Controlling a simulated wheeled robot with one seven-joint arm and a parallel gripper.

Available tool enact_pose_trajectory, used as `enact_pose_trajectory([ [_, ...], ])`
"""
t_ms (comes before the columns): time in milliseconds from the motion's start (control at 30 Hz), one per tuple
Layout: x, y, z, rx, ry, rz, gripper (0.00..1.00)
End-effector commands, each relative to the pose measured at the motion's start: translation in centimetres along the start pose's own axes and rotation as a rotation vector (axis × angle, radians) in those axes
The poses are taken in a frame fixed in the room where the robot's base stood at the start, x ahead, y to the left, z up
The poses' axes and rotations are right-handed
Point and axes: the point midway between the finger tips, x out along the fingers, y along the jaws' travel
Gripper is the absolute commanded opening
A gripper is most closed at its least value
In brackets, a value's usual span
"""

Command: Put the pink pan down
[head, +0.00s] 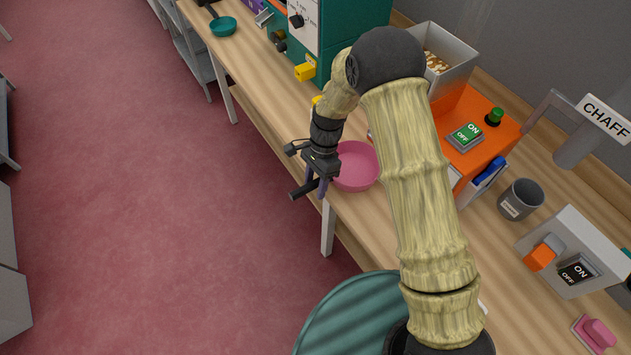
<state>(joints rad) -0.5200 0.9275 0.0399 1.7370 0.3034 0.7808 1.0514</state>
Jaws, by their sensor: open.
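The pink pan (356,168) is a shallow round dish. It appears to sit on the wooden bench (268,105) near its front edge, and my arm hides part of its right side. My gripper (314,190) is at the pan's left side, by the bench edge, with its fingers pointing down. The gripper is open. I cannot tell whether a finger still touches the pan's rim.
An orange machine (478,140) with a grey hopper (455,62) stands behind the pan. A teal machine (350,20) stands further back. A grey cup (520,199) and a switch box (570,255) are to the right. A teal pan (223,27) lies at the far end.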

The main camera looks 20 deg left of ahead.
Motion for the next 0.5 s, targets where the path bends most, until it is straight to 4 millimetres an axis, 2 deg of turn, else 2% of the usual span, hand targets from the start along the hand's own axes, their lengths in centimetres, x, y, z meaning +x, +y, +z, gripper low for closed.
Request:
enact_pose_trajectory([
  [167,-0.5,0.0,0.0,0.000,0.000,-0.001,0.45],
  [267,-1.4,-0.1,0.0,-0.001,0.001,-0.004,0.45],
  [500,-5.7,-0.1,-0.1,0.000,0.003,-0.005,0.45],
])
